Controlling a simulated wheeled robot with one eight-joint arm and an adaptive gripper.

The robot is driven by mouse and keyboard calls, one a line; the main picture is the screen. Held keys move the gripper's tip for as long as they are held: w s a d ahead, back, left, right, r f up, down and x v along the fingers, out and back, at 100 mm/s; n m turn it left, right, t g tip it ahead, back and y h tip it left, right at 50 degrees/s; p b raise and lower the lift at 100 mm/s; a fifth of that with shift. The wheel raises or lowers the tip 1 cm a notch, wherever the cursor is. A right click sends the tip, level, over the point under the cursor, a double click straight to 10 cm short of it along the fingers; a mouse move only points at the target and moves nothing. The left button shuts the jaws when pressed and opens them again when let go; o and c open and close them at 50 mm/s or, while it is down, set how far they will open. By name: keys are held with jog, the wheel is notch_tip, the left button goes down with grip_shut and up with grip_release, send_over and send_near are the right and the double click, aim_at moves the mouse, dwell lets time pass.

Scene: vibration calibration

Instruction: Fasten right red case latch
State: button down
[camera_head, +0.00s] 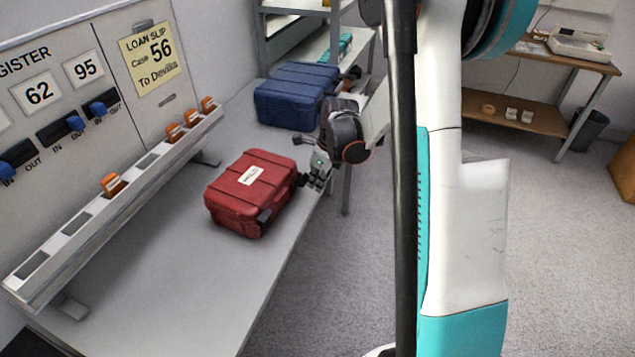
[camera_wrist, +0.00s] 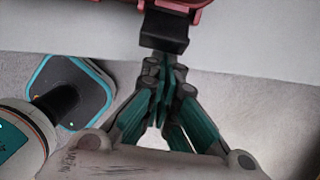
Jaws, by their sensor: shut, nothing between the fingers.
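The red case (camera_head: 235,195) lies closed on the grey bench, with a white label on its lid. Its front side faces the bench edge. One black latch (camera_head: 263,216) shows at its near front corner. The other black latch (camera_head: 300,180) is at the far front corner, beside my gripper (camera_head: 318,177). In the wrist view, this black latch (camera_wrist: 164,30) juts out from the red case (camera_wrist: 188,3) at the top. My gripper (camera_wrist: 165,65) is shut and empty, its fingertips just below the latch; I cannot tell whether they touch it. The latch's exact angle is unclear.
A blue case (camera_head: 290,95) stands behind the red one on the bench (camera_head: 215,285). A slotted rail (camera_head: 130,190) with orange pieces runs along the register board (camera_head: 75,85), which bears a yellow loan slip (camera_head: 152,58). The near bench is clear.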

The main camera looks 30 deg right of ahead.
jog(key=shift+w+a+r+g+h+p, duration=0.2)
jog(key=shift+r+g+h+p, duration=0.35)
jog(key=shift+g, duration=0.35)
jog(key=shift+w+r, duration=0.15)
jog(key=shift+r, duration=0.25)
jog(key=shift+w+a+r+p, duration=0.35)
jog(key=shift+w+r+p, duration=0.1)
jog(key=shift+r+p, duration=0.15)
jog(key=shift+r, duration=0.15)
jog(key=shift+r+p, duration=0.45)
jog(key=shift+r, duration=0.25)
